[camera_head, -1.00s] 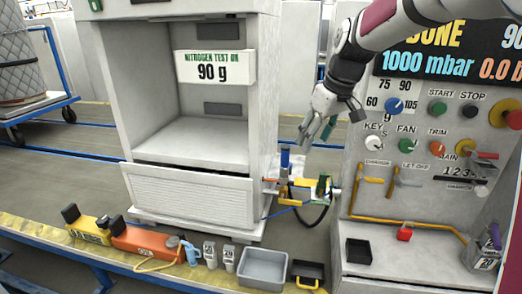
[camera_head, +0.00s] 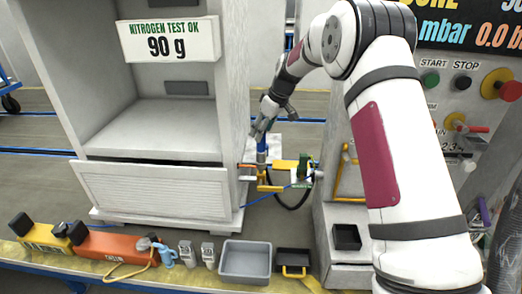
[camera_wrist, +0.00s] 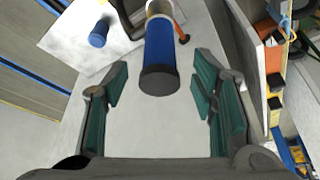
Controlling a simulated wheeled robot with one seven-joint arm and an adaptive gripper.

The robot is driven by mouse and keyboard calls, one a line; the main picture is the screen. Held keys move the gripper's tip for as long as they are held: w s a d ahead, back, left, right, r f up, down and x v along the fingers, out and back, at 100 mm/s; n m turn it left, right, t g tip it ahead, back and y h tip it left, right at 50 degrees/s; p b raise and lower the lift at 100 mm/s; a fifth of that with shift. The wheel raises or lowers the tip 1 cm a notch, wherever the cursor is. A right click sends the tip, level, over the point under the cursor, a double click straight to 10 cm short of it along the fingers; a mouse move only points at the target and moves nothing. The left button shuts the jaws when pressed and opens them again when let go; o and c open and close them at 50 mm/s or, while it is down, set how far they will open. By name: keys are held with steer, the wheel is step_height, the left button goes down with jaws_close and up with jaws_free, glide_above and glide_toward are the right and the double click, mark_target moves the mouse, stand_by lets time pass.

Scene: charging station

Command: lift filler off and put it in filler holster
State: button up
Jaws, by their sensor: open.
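The filler appears to be the blue upright cylinder (camera_head: 262,152) at the yellow and green fittings between the white cabinet and the control panel. In the wrist view a blue cylinder with a dark end cap (camera_wrist: 160,65) lies between my fingers, with a clear gap on both sides. My gripper (camera_head: 262,127) is open just above the blue cylinder; its green-padded fingers also show in the wrist view (camera_wrist: 160,98). I cannot tell which container is the filler holster.
The white cabinet (camera_head: 235,100) stands close left of my gripper. Yellow fittings (camera_head: 284,165) and a black hose (camera_head: 287,203) are beside the cylinder. A grey bin (camera_head: 245,262) and a black box with yellow handle (camera_head: 293,262) stand in front. A black tray (camera_head: 347,237) sits on the right ledge.

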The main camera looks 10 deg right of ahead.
mark_target(262, 147)
steer(key=shift+p+x, duration=0.3)
steer(key=shift+x, duration=3.1)
steer(key=shift+c, duration=0.2)
jaws_close()
